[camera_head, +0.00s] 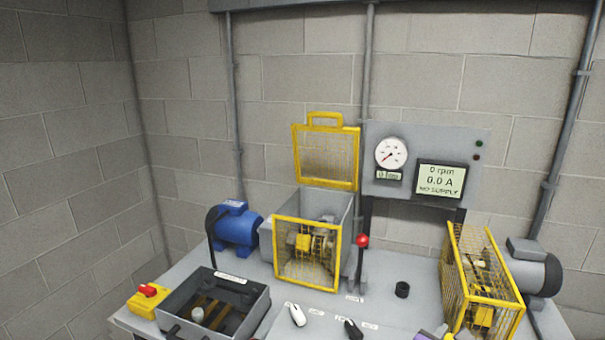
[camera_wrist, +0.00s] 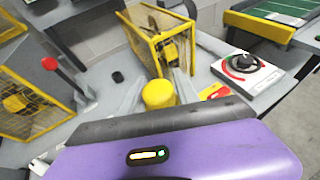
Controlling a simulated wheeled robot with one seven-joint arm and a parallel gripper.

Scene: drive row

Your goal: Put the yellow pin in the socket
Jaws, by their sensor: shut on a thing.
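In the wrist view, the yellow pin (camera_wrist: 158,95) is between the two pale fingers of my gripper (camera_wrist: 159,92), its rounded top facing the camera. My gripper is shut on it, above the bench. The pin's lower end is hidden.
A yellow mesh guard (camera_head: 482,280) with a grey motor (camera_head: 534,267) stands at right. A caged machine (camera_head: 308,254), a red-knobbed lever (camera_head: 362,241), a blue motor (camera_head: 236,229) and an open grey tray (camera_head: 260,307) stand leftward. A rotary switch box (camera_wrist: 246,70) is at right in the wrist view.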

